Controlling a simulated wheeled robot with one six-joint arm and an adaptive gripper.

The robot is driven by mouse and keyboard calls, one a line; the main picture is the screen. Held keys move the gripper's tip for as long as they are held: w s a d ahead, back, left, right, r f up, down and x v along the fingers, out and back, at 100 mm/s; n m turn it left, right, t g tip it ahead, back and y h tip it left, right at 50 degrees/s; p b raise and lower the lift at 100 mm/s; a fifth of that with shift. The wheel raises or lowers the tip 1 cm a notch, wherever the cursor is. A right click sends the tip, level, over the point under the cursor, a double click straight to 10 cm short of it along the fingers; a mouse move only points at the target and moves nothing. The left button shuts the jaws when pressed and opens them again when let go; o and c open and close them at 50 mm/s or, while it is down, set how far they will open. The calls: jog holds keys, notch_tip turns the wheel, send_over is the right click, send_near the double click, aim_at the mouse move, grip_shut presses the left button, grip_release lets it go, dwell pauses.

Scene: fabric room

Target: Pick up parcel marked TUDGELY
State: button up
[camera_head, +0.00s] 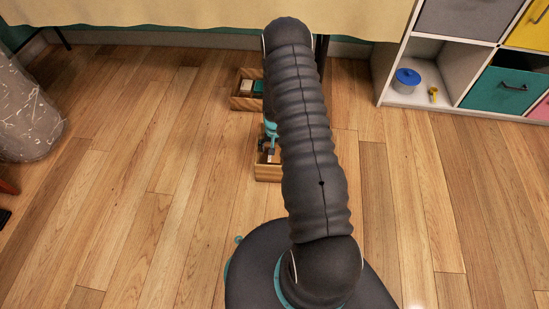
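No lettering can be read, so I cannot tell which item is the parcel marked TUDGELY. A far wooden box (240,103) on the floor holds a small whitish item (247,86) and a teal item (258,87). A nearer wooden box (267,173) is partly hidden behind my arm; its contents are too small and covered to make out. What appears to be my gripper (268,147), dark with teal parts above it, points down at the nearer box. My arm hides much of it, and whether its fingers are open or shut does not show.
A cloth-covered table (150,12) stands at the back. A white shelf (450,65) at the right holds a blue pot (406,80), a small yellow object (433,95) and coloured drawers. A grey patterned rounded object (25,115) is at the left. Wooden floor is clear on both sides.

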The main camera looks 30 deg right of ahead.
aim_at(274, 157)
notch_tip(274, 157, down, 5)
jog(key=shift+f+b, duration=0.1)
jog(key=shift+b, duration=0.2)
jog(key=c, duration=1.3)
